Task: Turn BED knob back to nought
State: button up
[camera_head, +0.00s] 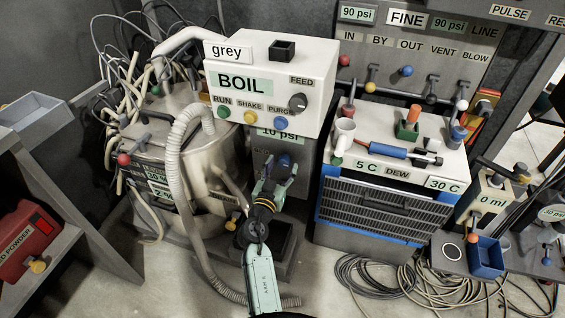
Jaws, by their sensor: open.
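My gripper (280,172) is pale green and open. It reaches toward the grey panel (296,147) below the white BOIL box. A dark blue knob (285,160) shows on that panel at the fingertips. A faint, partly hidden label left of it may read BED. I cannot tell whether the fingers touch the knob or stand just short of it. The knob's pointer and scale cannot be made out. A "10 psi" label (280,134) is partly covered by the box above.
A ribbed hose (175,190) and steel vessel (205,180) stand close on the left. A blue-framed DEW unit (385,205) stands right. Loose cables (390,285) lie on the floor.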

jog(key=shift+w+d, duration=0.2)
jog(key=shift+w, duration=0.35)
jog(key=c, duration=1.2)
jog(key=shift+o, duration=0.2)
